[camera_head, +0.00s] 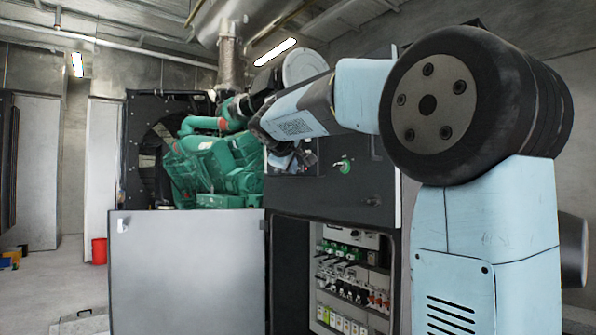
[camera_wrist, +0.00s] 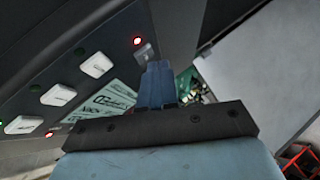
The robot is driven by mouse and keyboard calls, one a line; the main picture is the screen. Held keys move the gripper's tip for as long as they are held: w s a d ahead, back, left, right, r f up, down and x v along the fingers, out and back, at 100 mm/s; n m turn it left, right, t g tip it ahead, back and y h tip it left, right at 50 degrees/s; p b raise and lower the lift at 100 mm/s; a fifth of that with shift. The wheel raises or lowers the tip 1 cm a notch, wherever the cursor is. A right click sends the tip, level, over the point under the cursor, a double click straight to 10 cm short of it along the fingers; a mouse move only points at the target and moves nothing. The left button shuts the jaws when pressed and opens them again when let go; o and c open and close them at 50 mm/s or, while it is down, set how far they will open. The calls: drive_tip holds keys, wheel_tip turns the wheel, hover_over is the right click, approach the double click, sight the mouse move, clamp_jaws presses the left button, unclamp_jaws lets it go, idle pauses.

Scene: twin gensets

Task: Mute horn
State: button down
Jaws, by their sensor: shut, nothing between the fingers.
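In the wrist view, a dark control panel (camera_wrist: 85,35) carries a row of white push buttons; the clearest are an upper one (camera_wrist: 96,64), a middle one (camera_wrist: 58,94) and a lower one (camera_wrist: 22,124). A small grey button (camera_wrist: 145,53) sits beside a lit red lamp (camera_wrist: 137,41) at the panel's right end. I cannot read which button is the horn mute. My gripper (camera_wrist: 157,70) is shut and empty, its blue fingertips just below the grey button in the picture; I cannot tell whether they touch. In the head view, my arm's end is largely hidden against the cabinet (camera_head: 325,190).
An open grey door (camera_head: 187,270) stands left of a breaker compartment (camera_head: 350,280). A green engine (camera_head: 215,165) is behind. A red bucket (camera_head: 99,251) stands on the floor at left.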

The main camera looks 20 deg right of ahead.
drive_tip(key=shift+w+d, duration=0.1)
drive_tip(key=shift+d, duration=0.35)
idle(0.5)
drive_tip(key=shift+a, duration=0.15)
drive_tip(key=shift+s+a, duration=0.25)
drive_tip(key=shift+a, duration=0.5)
drive_tip(key=s+a, duration=0.2)
drive_tip(key=a, duration=0.3)
drive_tip(key=shift+a, duration=0.35)
idle(0.7)
